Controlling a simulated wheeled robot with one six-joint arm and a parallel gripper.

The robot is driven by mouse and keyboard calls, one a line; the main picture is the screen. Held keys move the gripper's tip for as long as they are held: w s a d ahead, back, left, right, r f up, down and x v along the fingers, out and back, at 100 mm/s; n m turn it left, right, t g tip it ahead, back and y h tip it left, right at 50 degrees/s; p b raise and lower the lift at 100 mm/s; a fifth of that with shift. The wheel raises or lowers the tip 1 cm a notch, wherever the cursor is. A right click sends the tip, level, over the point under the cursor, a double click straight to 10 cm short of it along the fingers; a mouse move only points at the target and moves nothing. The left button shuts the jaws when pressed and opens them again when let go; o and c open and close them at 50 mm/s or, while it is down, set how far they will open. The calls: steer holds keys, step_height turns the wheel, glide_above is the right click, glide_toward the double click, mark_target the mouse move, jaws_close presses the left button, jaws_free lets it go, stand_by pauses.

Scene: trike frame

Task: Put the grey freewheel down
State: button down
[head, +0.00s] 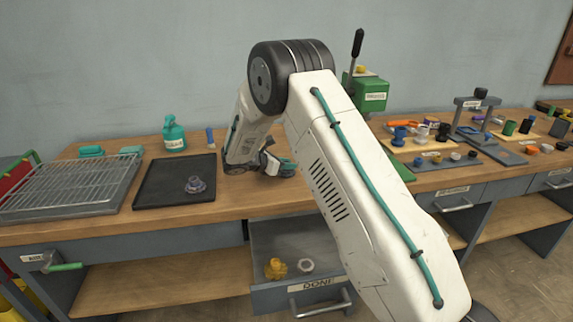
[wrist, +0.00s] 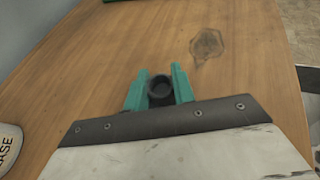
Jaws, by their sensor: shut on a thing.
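The grey freewheel (wrist: 159,87) shows in the wrist view as a small dark grey round part with a hole in its top. My gripper (wrist: 158,92) is shut on it, with one teal finger at each side. Below it is the wooden bench top (wrist: 100,70); I cannot tell whether the part touches the wood. In the head view my gripper (head: 280,166) is low over the bench, right of the black tray (head: 150,197), and partly hidden by my arm.
A dark grey-purple part (head: 194,185) sits on the tray. The open DONE drawer (head: 262,240) holds a yellow part (head: 275,268) and a pale ring (head: 306,265). Bare wood surrounds my gripper.

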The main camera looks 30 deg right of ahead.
steer(key=c, duration=1.2)
jaws_free()
steer(key=shift+o, duration=0.2)
steer(key=shift+a+r, duration=0.1)
steer(key=v, duration=1.2)
steer(key=s+d+r+m+g+y, duration=0.1)
steer(key=s+d+r+m+y, duration=0.15)
steer(key=s+r+m, duration=0.5)
steer(key=s+d+r+m+g+y, duration=0.1)
steer(key=s+r+m+g+y, duration=0.2)
steer(key=s+r, duration=0.85)
steer(key=s+a+f+m+t+y, duration=0.1)
steer(key=s+a+m+y, duration=0.1)
steer(key=s, duration=0.7)
steer(key=s+a+f+m+t+y, duration=0.1)
steer(key=s+a+m+y, duration=0.1)
steer(key=s, duration=0.8)
steer(key=s+a+f+m+t+y, duration=0.1)
steer(key=s+m+y, duration=0.3)
steer(key=s, duration=0.5)
steer(key=shift+s+a+f+m+t, duration=0.2)
steer(key=shift+a+f+m+t, duration=0.25)
steer(key=shift+a, duration=0.45)
